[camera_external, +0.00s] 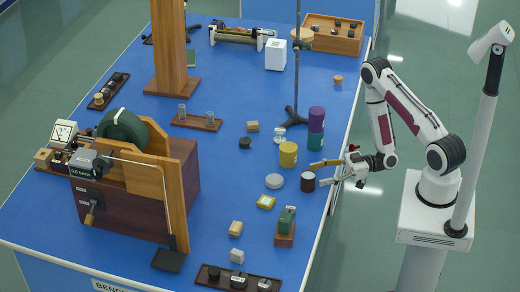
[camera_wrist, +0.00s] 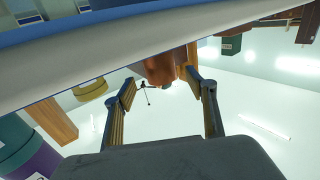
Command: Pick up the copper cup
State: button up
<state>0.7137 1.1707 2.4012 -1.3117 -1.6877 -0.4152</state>
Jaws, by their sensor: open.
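In the wrist view a copper-brown shape (camera_wrist: 163,66), likely the cup, shows just past the fingertips, partly cut off by the pale table edge. My gripper (camera_external: 319,173) is right beside the cup, on its right, low at the table edge. Its fingers are open and point toward the cup; the fingers also show spread in the wrist view (camera_wrist: 160,85). I cannot tell whether a finger touches the cup.
A yellow cylinder (camera_external: 288,154) and a grey disc (camera_external: 275,181) stand close to the cup. Stacked purple and green cylinders (camera_external: 316,128) are behind it. A green block on a brown base (camera_external: 285,228) is in front. The table edge (camera_external: 328,205) runs under my gripper.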

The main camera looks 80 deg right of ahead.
aim_at(308, 175)
dwell(0.3)
jog(key=shift+x, duration=2.6)
jog(key=shift+a, duration=0.1)
jog(key=shift+r, duration=0.1)
jog(key=c, duration=1.4)
